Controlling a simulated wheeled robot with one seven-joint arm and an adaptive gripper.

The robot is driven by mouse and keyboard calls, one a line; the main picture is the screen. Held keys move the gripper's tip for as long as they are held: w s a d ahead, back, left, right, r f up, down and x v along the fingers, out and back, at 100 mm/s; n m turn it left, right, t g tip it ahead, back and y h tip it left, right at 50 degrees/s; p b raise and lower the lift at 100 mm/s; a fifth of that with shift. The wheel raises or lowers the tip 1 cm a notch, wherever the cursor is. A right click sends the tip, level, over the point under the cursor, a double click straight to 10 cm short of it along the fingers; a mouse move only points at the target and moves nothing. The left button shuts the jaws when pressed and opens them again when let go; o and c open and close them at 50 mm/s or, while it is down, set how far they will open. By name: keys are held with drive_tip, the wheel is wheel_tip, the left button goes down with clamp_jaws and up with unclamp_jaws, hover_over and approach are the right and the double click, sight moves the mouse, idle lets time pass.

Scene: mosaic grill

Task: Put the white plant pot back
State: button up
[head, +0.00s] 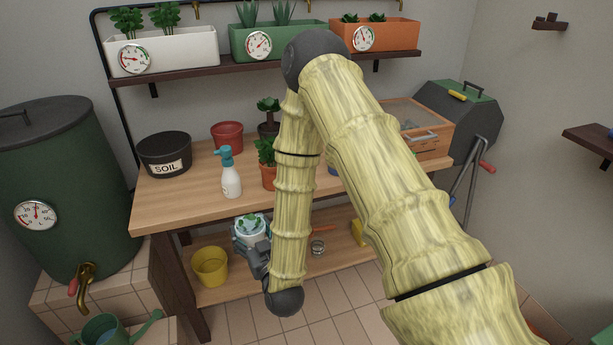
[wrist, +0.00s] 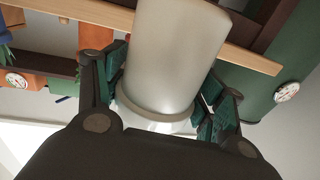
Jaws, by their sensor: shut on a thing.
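The white plant pot (wrist: 175,55) fills the middle of the wrist view as a pale, smooth cylinder with a wider rim. My gripper (wrist: 163,95) is shut on it, with one finger on each side near the rim. The fingers' contact is partly hidden in the head view.
A yellow pot (head: 210,268) stands on the lower shelf (head: 290,275). The benchtop holds a black soil pot (head: 164,155), red pot (head: 228,136), spray bottle (head: 230,176) and plants partly behind my arm. A green barrel (head: 70,220) stands left. Planters (head: 163,50) line the upper shelf.

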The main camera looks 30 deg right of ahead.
drive_tip(key=w+d+r+m+g+h, duration=0.1)
drive_tip(key=d+r+m+h, duration=0.15)
drive_tip(key=d+r, duration=0.5)
drive_tip(key=w+d+r+m+g+h, duration=0.1)
drive_tip(key=d+r+h, duration=0.25)
drive_tip(key=d, duration=0.65)
drive_tip(key=shift+w+d+f+p, duration=0.6)
drive_tip(key=shift+w+d+f, duration=0.2)
drive_tip(key=shift+w+d, duration=1.1)
drive_tip(key=shift+w+d+f+p, duration=0.55)
drive_tip(key=shift+w+d+f, duration=0.25)
drive_tip(key=shift+w+d, duration=1.05)
drive_tip(key=shift+w+d+f+p, duration=0.7)
drive_tip(key=shift+w+d, duration=0.7)
drive_tip(key=shift+w, duration=0.95)
drive_tip(key=shift+f, duration=0.1)
drive_tip(key=shift+f, duration=0.15)
drive_tip(key=o, duration=1.4)
drive_tip(key=shift+c, duration=0.2)
